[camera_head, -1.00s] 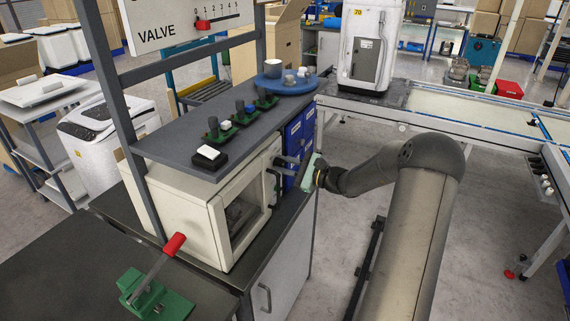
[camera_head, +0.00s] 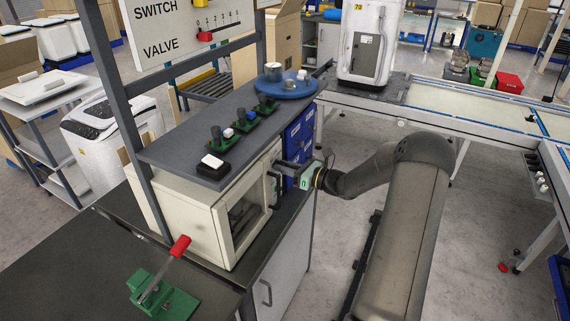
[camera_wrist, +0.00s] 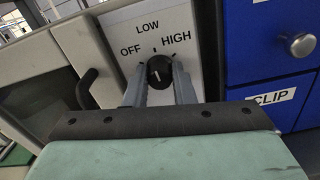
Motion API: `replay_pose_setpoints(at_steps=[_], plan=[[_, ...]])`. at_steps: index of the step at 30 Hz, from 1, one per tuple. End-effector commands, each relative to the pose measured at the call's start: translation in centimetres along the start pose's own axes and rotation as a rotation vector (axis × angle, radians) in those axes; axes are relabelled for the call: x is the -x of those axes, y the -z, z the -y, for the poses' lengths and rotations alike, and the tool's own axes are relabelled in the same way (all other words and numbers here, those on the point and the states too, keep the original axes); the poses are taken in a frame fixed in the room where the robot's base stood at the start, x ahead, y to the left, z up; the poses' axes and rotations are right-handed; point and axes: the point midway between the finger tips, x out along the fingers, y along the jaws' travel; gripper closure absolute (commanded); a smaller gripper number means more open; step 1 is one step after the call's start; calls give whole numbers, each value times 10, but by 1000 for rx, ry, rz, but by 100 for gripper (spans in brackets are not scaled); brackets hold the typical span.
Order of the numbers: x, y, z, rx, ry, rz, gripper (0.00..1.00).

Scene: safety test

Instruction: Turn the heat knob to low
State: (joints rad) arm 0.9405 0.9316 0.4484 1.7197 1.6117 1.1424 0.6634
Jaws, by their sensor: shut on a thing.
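The heat knob (camera_wrist: 159,66) is a round black dial with a white mark, on a pale panel labelled OFF, LOW and HIGH in the wrist view. Its white mark is close to upright, roughly in line with the tick below LOW; the exact setting is hard to read. My gripper (camera_wrist: 160,78) is shut on the knob, one grey finger on each side. In the head view, my gripper (camera_head: 284,168) reaches the right end of the cream oven-like box (camera_head: 188,212), and the knob is hidden there.
The box's door handle (camera_wrist: 88,88) is left of the panel. Blue drawers (camera_wrist: 262,50) with a round metal pull (camera_wrist: 302,45) stand close on the right. A grey shelf (camera_head: 195,150) with small devices is above the box. A red-handled lever (camera_head: 180,247) is at front left.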

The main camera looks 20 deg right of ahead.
Motion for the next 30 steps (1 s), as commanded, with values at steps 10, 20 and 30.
replay_pose_setpoints(at_steps=[10,20,30], plan=[[0,0,0,-82,1,-1,100],[0,0,0,-86,1,-1,100],[0,0,0,-85,1,-1,55]])
